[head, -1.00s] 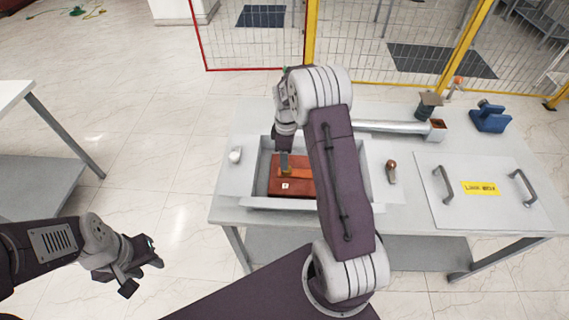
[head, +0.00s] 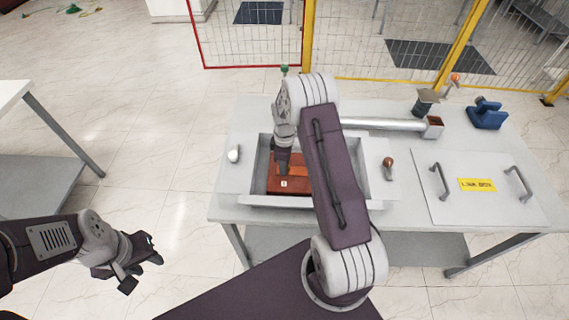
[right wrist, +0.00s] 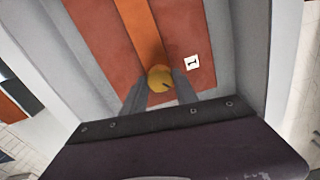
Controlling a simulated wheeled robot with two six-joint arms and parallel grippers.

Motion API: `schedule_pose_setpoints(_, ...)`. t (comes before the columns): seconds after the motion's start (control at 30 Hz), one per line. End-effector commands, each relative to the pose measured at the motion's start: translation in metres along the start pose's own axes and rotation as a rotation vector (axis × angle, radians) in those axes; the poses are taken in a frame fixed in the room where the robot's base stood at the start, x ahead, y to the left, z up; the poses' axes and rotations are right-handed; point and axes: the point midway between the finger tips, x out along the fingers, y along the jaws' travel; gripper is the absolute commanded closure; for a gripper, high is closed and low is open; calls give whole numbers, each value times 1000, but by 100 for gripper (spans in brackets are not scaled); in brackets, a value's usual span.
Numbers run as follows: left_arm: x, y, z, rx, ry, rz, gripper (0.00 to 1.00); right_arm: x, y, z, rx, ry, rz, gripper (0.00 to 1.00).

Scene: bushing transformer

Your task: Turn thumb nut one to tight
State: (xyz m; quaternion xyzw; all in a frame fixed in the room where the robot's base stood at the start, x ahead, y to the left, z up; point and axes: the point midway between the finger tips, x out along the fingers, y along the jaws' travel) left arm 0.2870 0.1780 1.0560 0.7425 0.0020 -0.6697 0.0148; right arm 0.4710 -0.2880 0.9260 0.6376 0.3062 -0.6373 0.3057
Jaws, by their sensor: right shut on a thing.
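Thumb nut one (right wrist: 159,78) is a round brass-yellow knob beside a white label marked 1 (right wrist: 192,63) in the right wrist view. It sits at the near end of an orange bar on a red-brown block (head: 303,185), inside an open grey box (head: 262,165). My right gripper (right wrist: 159,88) is shut on the nut, one finger on each side. In the head view the right gripper (head: 284,168) points down into the box and hides the nut. My left gripper (head: 146,262) hangs at the lower left, away from the table; its finger gap is unclear.
The grey table (head: 400,215) also carries a white knob (head: 233,155), a brown-topped handle (head: 388,166), a grey pipe (head: 385,125), a blue device (head: 487,115) and a lid with two handles and a yellow label (head: 477,185). The box walls surround the right gripper closely.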

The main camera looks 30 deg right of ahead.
Motion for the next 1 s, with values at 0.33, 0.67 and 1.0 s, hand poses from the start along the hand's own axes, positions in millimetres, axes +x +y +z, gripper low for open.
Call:
schedule_pose_setpoints(0.33,0,0,0,0,0,0,64,-1,1,0,141,-1,1,100)
schedule_pose_setpoints(0.67,1,0,0,0,0,0,64,-1,1,0,442,-1,1,100)
schedule_pose_setpoints(1.0,2,0,0,0,0,0,64,-1,1,0,764,-1,2,100)
